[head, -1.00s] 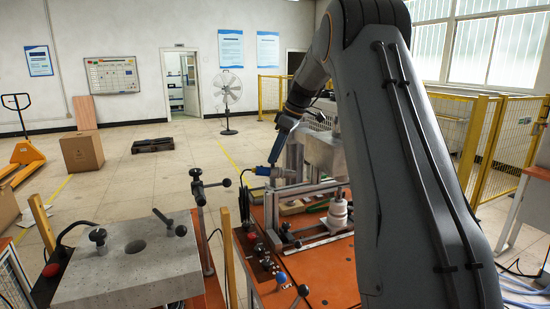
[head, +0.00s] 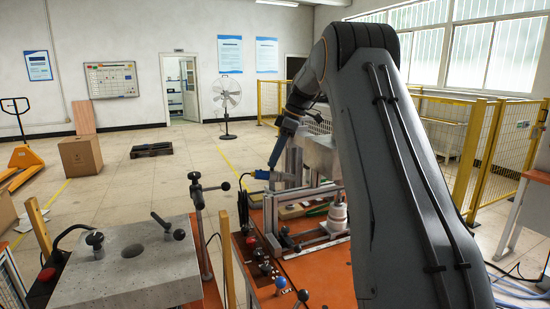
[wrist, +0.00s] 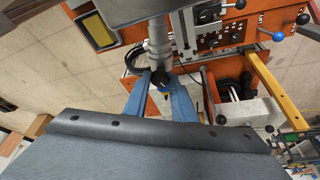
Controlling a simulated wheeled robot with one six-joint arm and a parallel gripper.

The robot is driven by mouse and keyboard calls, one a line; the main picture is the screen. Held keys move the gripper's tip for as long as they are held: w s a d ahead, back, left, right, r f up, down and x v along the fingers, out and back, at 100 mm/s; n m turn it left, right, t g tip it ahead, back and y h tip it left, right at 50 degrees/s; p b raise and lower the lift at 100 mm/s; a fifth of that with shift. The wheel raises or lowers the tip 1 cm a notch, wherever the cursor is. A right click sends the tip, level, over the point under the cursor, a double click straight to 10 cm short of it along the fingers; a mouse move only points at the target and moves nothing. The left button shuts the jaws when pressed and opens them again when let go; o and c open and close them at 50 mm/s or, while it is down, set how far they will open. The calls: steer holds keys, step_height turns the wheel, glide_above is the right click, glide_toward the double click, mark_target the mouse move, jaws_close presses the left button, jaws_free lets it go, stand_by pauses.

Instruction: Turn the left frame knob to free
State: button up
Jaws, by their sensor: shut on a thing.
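A dark round knob (wrist: 160,79) sits at the end of a grey cylindrical shaft (wrist: 158,42) in the wrist view. My gripper (wrist: 161,92) has its two blue fingers on either side of this knob and is shut on it. The fingers hide part of the knob. In the head view my gripper (head: 272,160) reaches down at the left side of the grey metal frame (head: 295,165) on the orange bench. The knob itself cannot be made out there, and its angle is not clear.
A control panel with several knobs (head: 262,262) is at the bench's left edge. A yellow post (head: 226,245) and a grey block (head: 130,272) stand to the left. Open floor lies behind.

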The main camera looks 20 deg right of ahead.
steer(key=o, duration=1.1)
steer(key=shift+b+v, duration=1.2)
steer(key=shift+v, duration=2.75)
